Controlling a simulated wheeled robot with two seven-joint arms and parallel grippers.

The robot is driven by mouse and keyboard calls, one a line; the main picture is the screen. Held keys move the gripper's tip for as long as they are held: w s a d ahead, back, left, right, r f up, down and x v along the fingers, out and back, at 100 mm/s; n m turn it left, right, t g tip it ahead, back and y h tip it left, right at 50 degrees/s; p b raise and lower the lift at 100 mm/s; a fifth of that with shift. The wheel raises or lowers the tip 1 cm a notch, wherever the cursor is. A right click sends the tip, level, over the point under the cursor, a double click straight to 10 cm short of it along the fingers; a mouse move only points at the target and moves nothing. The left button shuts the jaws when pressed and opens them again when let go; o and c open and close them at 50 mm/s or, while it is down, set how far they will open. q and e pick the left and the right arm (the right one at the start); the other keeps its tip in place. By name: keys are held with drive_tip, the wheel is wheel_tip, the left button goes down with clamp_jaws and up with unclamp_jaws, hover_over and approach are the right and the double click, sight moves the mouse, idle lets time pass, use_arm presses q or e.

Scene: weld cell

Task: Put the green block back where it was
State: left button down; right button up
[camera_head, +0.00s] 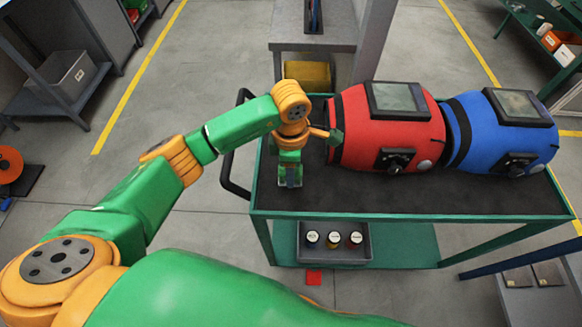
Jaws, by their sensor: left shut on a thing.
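My left arm comes in from the left over the dark top of the green cart (420,213). My left gripper (290,180) hangs over the left end of that top, left of the red welding unit. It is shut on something. The held thing is small and mostly hidden by the gripper; I take it for the green block, but cannot make out its outline against the green and orange wrist. Whether it touches the cart top cannot be told. My right gripper is not in view.
A red rounded unit (350,128) and a blue one (500,150) fill the cart top's back and right. The front strip is bare. A grey tray (307,256) with round-lidded pots sits on the lower shelf. The cart's black handle (229,170) is at its left.

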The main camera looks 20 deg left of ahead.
use_arm(q)
drive_tip(key=shift+f, duration=0.4)
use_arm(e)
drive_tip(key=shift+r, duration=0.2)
use_arm(q)
drive_tip(key=shift+f, duration=0.15)
drive_tip(key=shift+f+b, duration=0.15)
drive_tip(key=shift+b, duration=0.2)
drive_tip(key=shift+c, duration=2.1)
unclamp_jaws()
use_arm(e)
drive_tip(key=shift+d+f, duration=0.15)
use_arm(q)
drive_tip(key=shift+r+p, duration=0.3)
drive_tip(key=shift+r, duration=0.15)
wheel_tip(320, 180, up, 12)
drive_tip(key=b, duration=0.1)
drive_tip(key=shift+f, duration=0.15)
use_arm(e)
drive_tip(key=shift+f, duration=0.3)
